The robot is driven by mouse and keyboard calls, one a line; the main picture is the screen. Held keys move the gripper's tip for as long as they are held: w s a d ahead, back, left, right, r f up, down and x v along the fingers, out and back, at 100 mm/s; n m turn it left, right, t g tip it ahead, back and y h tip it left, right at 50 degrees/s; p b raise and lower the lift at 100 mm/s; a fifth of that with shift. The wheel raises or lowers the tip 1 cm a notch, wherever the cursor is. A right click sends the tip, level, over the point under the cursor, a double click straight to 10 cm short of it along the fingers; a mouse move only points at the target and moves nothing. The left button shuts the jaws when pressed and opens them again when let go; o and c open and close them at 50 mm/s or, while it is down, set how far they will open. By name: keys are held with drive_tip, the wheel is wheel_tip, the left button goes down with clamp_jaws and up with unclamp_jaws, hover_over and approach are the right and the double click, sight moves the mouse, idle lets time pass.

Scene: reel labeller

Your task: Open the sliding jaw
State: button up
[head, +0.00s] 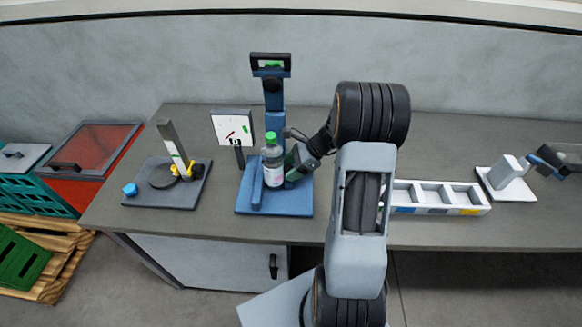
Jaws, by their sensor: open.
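A blue labelling stand (271,120) rises from a blue base plate (275,206) on the bench. A clear bottle (272,163) with a green cap and a white label stands upright on the plate. A blue block (257,190) lies close along the bottle's left side. My gripper (294,168) is open at the bottle's right side, by a dark grey-green part there. I cannot tell whether that part is the sliding jaw or whether my fingers touch it. My arm hides part of the bench behind it.
A dark plate (140,199) with a post, yellow pieces and a blue knob is at left. A white compartment tray (440,211) and a white-based device (505,192) are at right. Bare bench lies between the two left plates.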

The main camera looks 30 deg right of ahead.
drive_tip(key=shift+c, duration=0.2)
clamp_jaws()
idle(0.4)
